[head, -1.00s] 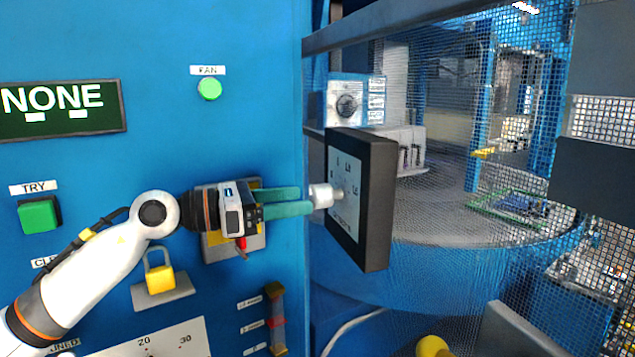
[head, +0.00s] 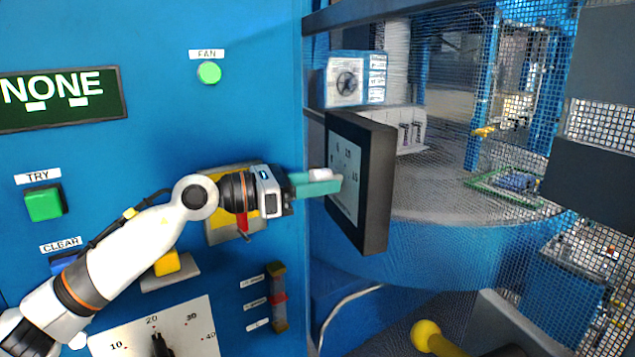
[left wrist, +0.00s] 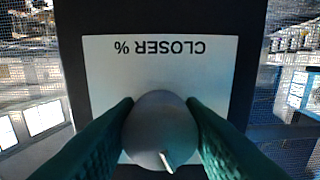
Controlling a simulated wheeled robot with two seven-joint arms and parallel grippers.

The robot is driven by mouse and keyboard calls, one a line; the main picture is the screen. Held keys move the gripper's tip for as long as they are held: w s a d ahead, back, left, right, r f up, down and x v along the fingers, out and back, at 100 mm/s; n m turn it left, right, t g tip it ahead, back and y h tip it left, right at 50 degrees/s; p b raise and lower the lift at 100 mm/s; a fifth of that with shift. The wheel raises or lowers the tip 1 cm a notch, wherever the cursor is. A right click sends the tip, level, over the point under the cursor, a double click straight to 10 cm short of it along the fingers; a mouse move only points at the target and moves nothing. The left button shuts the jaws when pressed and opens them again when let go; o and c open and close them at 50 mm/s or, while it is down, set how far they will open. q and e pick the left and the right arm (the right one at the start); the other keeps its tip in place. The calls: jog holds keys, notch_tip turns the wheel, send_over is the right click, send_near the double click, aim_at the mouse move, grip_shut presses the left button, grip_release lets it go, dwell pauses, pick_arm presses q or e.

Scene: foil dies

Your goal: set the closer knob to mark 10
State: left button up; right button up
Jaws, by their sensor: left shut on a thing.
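The closer knob (left wrist: 160,130) is a pale round knob with a light pointer line, on a white plate (left wrist: 160,65) that reads "CLOSER %" upside down in the left wrist view. The plate is on a black box (head: 376,190) beside the mesh, right of the blue panel. In the head view the knob (head: 320,174) is mostly covered by the green fingers. My left gripper (head: 325,185) is shut on the knob, one finger on each side in the left wrist view (left wrist: 160,125). Most scale numbers are hidden or too small to read. My right gripper is not in view.
The blue panel carries a display (head: 60,98) reading "NONE", a green TRY button (head: 44,203), a green FAN button (head: 209,72) and a yellow padlock (head: 167,263). A dial plate (head: 190,325) sits below. Wire mesh (head: 450,150) stands behind the black box.

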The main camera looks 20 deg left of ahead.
pick_arm(q)
jog(key=shift+f+m+b, duration=0.2)
jog(key=shift+m+b, duration=0.2)
jog(key=shift+b, duration=0.45)
jog(key=m+b, duration=0.4)
jog(key=b, duration=0.2)
jog(key=shift+m, duration=0.3)
jog(key=shift+r+m+b, duration=0.15)
jog(key=shift+m+b, duration=1.4)
jog(key=shift+m, duration=0.15)
jog(key=o, duration=1)
